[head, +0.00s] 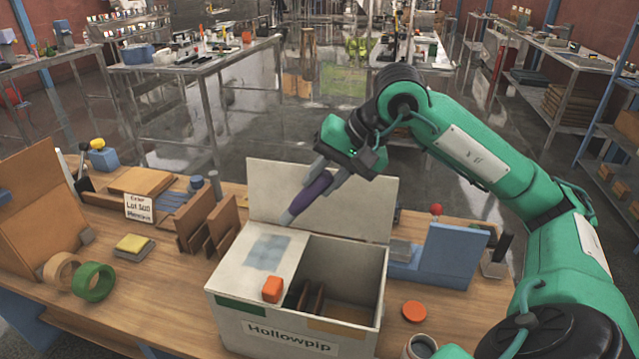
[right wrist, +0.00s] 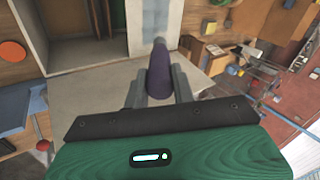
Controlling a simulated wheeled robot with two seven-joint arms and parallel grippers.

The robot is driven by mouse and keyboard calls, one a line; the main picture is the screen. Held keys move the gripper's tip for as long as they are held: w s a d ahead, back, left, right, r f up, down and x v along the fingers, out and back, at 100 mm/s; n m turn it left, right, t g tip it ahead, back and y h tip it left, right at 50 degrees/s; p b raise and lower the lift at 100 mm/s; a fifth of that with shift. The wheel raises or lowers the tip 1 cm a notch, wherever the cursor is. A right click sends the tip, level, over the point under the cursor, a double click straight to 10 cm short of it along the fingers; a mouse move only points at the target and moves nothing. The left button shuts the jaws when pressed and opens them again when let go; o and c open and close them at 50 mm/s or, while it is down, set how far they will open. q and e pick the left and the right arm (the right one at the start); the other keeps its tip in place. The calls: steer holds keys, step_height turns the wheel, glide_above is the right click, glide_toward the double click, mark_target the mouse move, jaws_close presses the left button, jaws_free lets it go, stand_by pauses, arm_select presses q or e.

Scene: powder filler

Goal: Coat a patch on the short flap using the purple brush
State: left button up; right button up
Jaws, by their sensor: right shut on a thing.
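The purple brush (head: 311,195) is in the jaws of my right gripper (head: 328,172). Its pale tip points down and left, near the far edge of the box's left flap; I cannot tell if it touches. The brush also shows between the fingers in the right wrist view (right wrist: 160,76). The grey-white box (head: 290,337), labelled Hollowpip, stands on the bench. Its short left flap (head: 235,275) lies flat and carries a blue-grey patch (head: 264,253). The long back flap (head: 318,200) stands up. The right part of the box is open. My left gripper is not in view.
An orange cube (head: 272,289) sits at the flap's front right. Brown upright boards (head: 207,228) stand left of the box, with tape rolls (head: 93,282) farther left. A blue holder (head: 449,254) and an orange-red disc (head: 414,311) are to the right.

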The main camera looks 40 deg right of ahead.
steer(key=shift+w+r+p, duration=0.1)
steer(key=shift+r+p, duration=0.25)
steer(key=shift+r, duration=0.5)
steer(key=shift+a+r, duration=0.1)
steer(key=shift+r, duration=0.05)
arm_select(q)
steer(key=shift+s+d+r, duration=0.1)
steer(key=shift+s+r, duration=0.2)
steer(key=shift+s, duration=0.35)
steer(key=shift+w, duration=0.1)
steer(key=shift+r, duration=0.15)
arm_select(e)
steer(key=shift+r, duration=0.1)
